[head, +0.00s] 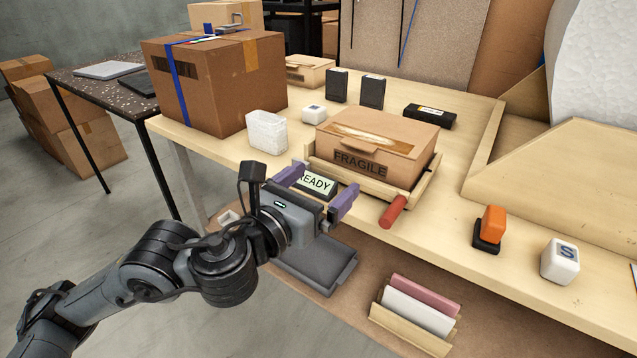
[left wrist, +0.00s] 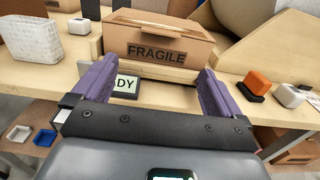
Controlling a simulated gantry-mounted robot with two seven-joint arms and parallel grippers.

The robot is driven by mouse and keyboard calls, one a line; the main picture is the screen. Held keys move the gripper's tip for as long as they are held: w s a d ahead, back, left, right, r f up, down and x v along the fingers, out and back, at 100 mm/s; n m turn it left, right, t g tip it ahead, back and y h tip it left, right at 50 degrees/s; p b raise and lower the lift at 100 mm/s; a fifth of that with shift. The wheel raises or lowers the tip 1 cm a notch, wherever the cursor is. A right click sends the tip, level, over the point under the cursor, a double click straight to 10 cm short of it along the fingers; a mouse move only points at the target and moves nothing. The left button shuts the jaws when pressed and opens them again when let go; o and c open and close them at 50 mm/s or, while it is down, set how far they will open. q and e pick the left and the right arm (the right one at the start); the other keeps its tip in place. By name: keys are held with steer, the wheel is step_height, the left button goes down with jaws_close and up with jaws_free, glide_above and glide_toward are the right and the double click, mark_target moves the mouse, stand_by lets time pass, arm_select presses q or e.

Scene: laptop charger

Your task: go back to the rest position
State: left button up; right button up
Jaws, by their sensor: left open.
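My left gripper (head: 318,187) is open, its two purple fingers spread wide with nothing between them. It is at the front edge of the workbench, in front of the cardboard box marked FRAGILE (head: 379,144). That box sits closed in a wooden holder (head: 413,190) with a red handle. A dark display reading READY (head: 318,184) shows between the fingers in the head view, partly hidden by the gripper. In the left wrist view the FRAGILE box (left wrist: 157,47) is beyond the fingertips, apart from them. My right gripper is not in view.
A large cardboard box (head: 216,82) and a white translucent bin (head: 267,131) stand at the left of the bench (head: 457,225). An orange-and-black stamp (head: 490,229) and a white block marked S (head: 560,261) are at the right. A grey tray (head: 314,268) lies below.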

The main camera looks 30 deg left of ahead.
arm_select(q)
steer(key=s+d+f+n+g+h+p, duration=0.1)
steer(key=s+d+f+n+g+p, duration=0.45)
steer(key=f+p, duration=0.75)
steer(key=s+a+f+n+g+y+p, duration=0.1)
steer(key=s+a+f+n+g+p, duration=0.2)
steer(key=s+n, duration=0.55)
steer(key=s+a+f+n+g+y+p, duration=0.1)
steer(key=s+a+n+g+p, duration=0.3)
steer(key=n, duration=0.7)
steer(key=s+f+n+g+y+p, duration=0.1)
steer(key=s+n+g+p, duration=0.1)
steer(key=s+n+p, duration=0.5)
step_height(320, 180, up, 38)
steer(key=s+n+p, duration=0.1)
steer(key=n+p, duration=0.2)
steer(key=p, duration=3.3)
